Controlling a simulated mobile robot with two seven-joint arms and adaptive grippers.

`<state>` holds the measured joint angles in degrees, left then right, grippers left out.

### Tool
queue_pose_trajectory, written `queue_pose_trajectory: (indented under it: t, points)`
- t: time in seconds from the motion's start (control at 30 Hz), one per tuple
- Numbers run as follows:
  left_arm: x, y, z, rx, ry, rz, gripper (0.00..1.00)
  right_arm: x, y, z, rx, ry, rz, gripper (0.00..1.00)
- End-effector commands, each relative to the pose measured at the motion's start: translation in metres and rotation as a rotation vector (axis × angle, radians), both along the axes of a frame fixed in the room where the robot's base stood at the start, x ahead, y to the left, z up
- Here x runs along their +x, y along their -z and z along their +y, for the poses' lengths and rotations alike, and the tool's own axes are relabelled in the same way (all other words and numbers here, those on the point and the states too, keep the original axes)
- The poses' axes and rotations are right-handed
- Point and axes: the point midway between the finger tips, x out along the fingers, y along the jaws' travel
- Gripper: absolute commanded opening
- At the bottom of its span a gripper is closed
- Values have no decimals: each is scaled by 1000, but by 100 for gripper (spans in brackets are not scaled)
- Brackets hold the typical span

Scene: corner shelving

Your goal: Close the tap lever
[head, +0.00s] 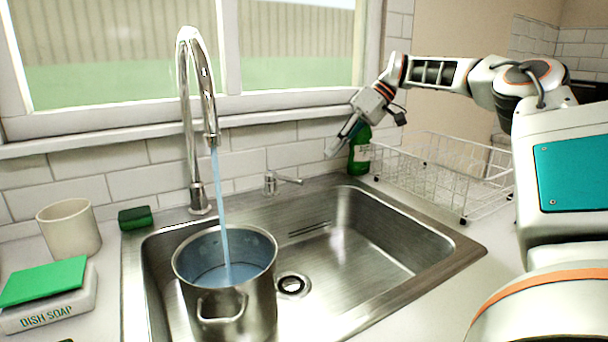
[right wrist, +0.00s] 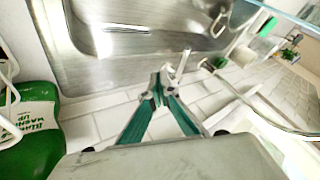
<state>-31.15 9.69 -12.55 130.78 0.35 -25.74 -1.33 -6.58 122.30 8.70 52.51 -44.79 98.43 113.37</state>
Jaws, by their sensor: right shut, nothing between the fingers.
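The tap lever (head: 285,180) is a small chrome handle on a short post behind the sink, right of the tall curved tap (head: 197,120). Its thin arm points right. Water runs from the tap into a steel pot (head: 230,305) in the sink. My right gripper (head: 330,152) is above and to the right of the lever, in front of the green bottle (head: 359,160), with its fingers pointing down and left. In the right wrist view the shut, empty fingertips (right wrist: 158,88) appear close to the lever (right wrist: 180,66); contact cannot be told. My left gripper is not in view.
A white wire rack (head: 440,175) stands right of the sink (head: 375,235). The green bottle (right wrist: 28,125) also shows at the left in the right wrist view. A sponge (head: 135,217), a cup (head: 69,228) and a dish soap holder (head: 50,305) are at the left.

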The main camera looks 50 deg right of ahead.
Motion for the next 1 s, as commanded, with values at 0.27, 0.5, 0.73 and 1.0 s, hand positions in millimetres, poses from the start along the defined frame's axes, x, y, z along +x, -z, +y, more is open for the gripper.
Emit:
queue_pose_trajectory:
  t: [0.27,0.5,0.73,1.0]
  points:
    - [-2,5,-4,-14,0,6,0,23,50,28,2,-2,10,0]
    - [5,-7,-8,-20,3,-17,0,29,48,58,2,-2,-3,0]
    - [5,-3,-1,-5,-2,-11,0,29,48,72,2,1,2,0]
    - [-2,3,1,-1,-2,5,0,30,49,74,1,1,3,0]
